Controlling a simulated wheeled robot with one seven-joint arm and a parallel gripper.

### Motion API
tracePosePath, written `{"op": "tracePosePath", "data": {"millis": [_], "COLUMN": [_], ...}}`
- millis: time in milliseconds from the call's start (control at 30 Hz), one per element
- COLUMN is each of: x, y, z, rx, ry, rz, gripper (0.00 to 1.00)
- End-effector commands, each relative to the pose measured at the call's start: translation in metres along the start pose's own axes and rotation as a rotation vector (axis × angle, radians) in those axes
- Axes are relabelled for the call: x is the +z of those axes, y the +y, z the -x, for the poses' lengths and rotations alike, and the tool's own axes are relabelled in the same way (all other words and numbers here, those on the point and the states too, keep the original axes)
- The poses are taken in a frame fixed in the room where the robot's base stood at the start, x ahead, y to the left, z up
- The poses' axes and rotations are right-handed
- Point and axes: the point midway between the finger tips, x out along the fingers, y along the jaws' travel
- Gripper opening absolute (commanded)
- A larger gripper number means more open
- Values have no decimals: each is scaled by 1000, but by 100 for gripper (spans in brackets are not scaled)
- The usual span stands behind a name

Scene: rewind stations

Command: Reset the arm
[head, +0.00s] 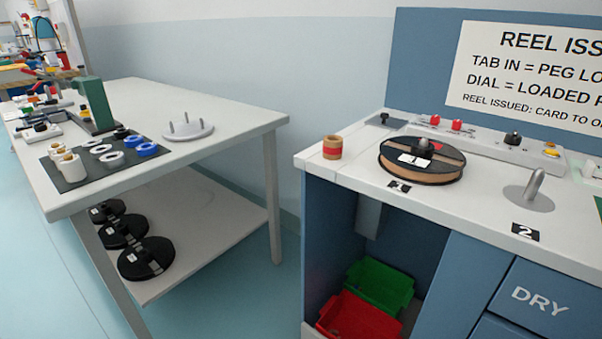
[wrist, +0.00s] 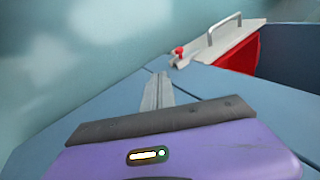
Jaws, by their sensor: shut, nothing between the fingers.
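My gripper (wrist: 160,78) shows in the wrist view, with its purple body at the bottom and its two grey fingers together. It is shut and nothing is between the fingers. It points out over blue panels, and nothing is seen touching it. My arm and gripper do not show in the head view.
In the wrist view a pale plate with a red knob (wrist: 179,51) and a metal handle (wrist: 224,27) lies beyond the fingertips. In the head view a bench holds a reel (head: 422,160), with green (head: 379,287) and red bins (head: 358,318) below. A white table (head: 235,118) stands left.

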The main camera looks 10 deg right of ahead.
Motion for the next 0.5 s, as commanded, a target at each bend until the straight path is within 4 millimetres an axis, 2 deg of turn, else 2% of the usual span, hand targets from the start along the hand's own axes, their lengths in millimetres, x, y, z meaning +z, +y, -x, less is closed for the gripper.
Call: {"op": "tracePosePath", "data": {"millis": [33,100,233,367,500], "x": [7,13,26,45,74], "y": [15,32,50,48,27], "z": [6,17,46,81,122], "rx": [34,80,143,162,136], "ry": [28,87,206,314,418], "rz": [41,118,295,472,657], "gripper": [0,0,0,0,0]}}
